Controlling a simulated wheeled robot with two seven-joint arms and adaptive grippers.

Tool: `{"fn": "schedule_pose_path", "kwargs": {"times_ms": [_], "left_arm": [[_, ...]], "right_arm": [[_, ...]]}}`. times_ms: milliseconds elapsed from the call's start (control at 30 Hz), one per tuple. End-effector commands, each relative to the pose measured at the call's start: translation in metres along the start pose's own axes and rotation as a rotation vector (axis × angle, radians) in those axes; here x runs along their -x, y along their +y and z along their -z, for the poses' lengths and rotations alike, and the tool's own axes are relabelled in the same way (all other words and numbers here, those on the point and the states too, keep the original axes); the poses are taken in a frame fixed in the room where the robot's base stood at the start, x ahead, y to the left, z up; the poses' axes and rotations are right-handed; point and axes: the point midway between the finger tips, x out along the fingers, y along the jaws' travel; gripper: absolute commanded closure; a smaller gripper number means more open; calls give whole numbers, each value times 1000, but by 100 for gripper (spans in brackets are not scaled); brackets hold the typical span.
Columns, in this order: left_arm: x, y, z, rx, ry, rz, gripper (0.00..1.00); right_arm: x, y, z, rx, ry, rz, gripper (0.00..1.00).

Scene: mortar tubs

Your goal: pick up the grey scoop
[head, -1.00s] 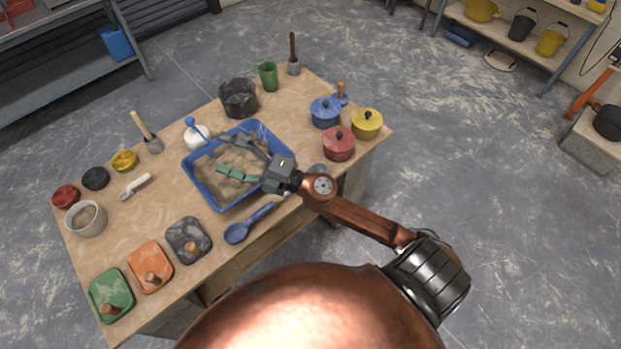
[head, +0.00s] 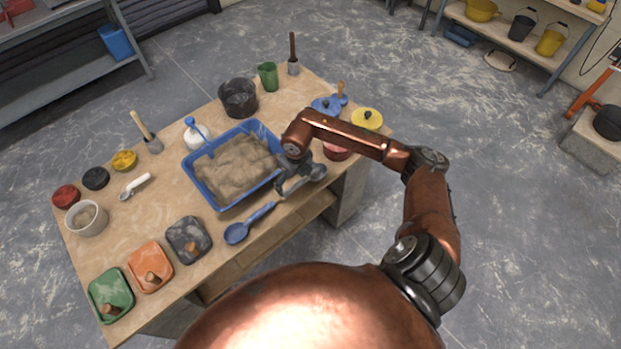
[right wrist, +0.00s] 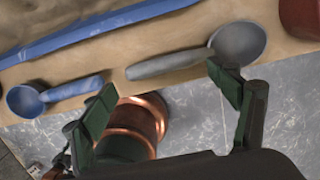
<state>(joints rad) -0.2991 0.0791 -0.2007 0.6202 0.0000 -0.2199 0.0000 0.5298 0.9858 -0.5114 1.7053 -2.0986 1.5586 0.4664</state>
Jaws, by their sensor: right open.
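The grey scoop (head: 318,172) lies at the table's front edge, right of the blue tub, partly hidden by my right arm in the head view. In the right wrist view its round grey bowl (right wrist: 238,43) is at upper right and its handle points left. My right gripper (head: 292,180) is above the scoop, open and empty. In the right wrist view its green-padded fingers (right wrist: 160,82) are spread below the handle, with the right fingertip close to the bowl's neck. I cannot tell whether it touches. My left gripper is not in view.
A blue tub (head: 203,187) of mortar stands just left of my gripper. A blue scoop (head: 237,232) lies nearby along the front edge.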

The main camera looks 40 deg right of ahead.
Motion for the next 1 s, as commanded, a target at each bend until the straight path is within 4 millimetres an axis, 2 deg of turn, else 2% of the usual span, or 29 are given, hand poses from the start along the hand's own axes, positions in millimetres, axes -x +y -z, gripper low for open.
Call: {"fn": "schedule_pose_path", "kwargs": {"times_ms": [400, 700, 1000], "left_arm": [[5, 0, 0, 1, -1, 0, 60], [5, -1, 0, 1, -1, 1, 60], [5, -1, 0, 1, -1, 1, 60]], "right_arm": [[-52, 0, -2, 0, 1, -4, 18], [-56, -1, -2, 1, -1, -3, 19], [-56, -1, -2, 1, -1, -3, 39]]}}
